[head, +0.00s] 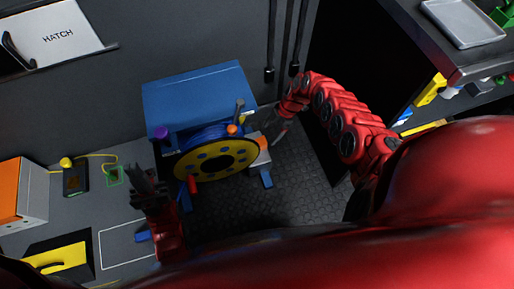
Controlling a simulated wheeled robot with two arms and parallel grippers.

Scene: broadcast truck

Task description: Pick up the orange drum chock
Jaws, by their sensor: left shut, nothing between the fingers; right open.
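A small orange piece (262,142), which looks like the drum chock, sits at the right edge of the yellow-faced cable drum (216,159). Another small orange piece (232,129) shows at the drum's top; which one is the chock is hard to tell at this size. My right gripper (277,131) is open, just right of the first orange piece, and holds nothing. It partly overlaps the area around the drum's right support. My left gripper (146,184) is shut and empty, left of the drum, above the grey counter's edge.
A blue cabinet (196,88) stands behind the drum. The left counter holds an orange box (18,195), a black device (75,181) and a yellow panel (58,258). A bench with a grey tray (464,22) is at upper right. Dark floor (299,190) is clear right of the drum.

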